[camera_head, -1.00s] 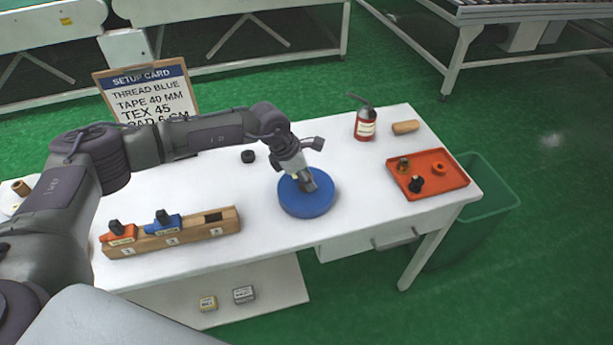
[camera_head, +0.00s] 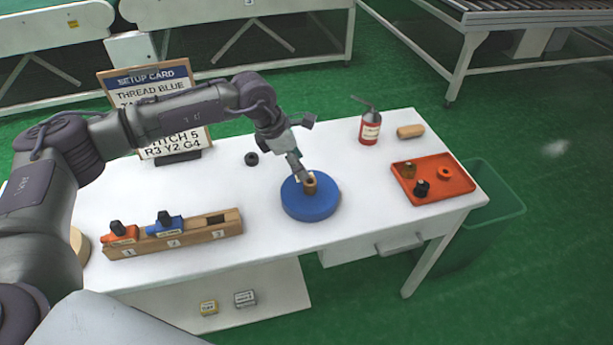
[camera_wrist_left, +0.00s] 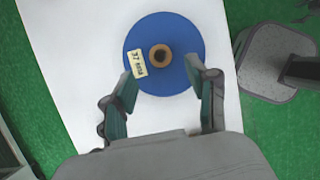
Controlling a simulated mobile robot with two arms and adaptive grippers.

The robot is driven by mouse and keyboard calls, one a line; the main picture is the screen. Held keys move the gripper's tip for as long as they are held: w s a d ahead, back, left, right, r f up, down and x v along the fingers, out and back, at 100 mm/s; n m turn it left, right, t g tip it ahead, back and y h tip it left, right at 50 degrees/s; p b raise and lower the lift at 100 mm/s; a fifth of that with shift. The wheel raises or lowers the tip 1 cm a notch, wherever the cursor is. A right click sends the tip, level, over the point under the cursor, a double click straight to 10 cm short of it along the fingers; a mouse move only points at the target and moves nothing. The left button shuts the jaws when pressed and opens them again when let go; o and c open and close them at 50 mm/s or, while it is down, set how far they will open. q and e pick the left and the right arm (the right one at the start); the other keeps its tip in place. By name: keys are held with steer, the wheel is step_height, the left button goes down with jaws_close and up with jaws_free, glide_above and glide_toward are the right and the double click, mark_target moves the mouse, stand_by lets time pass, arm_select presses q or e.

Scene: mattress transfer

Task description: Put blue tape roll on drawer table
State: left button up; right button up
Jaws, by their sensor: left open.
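The blue tape roll (camera_head: 318,207) lies flat on the white drawer table (camera_head: 270,244), near its middle front. It has a brown core standing up at its centre. In the left wrist view the blue tape roll (camera_wrist_left: 188,38) shows a cream paper label with writing on it. My left gripper (camera_head: 302,178) is just above the roll, over its back part, by the core. In the left wrist view my left gripper (camera_wrist_left: 163,82) is open, its fingers apart at the roll's near side. Whether the fingers touch the roll cannot be told. My right gripper is not in view.
A wooden holder (camera_head: 196,234) with orange and blue blocks stands at left. An orange tray (camera_head: 446,194) with small parts is at right. A red bottle (camera_head: 370,129), a tan cylinder (camera_head: 410,131), a small black piece (camera_head: 251,159) and a setup card (camera_head: 150,80) stand behind.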

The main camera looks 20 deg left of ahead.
arm_select(q)
steer(key=shift+v, duration=2.05)
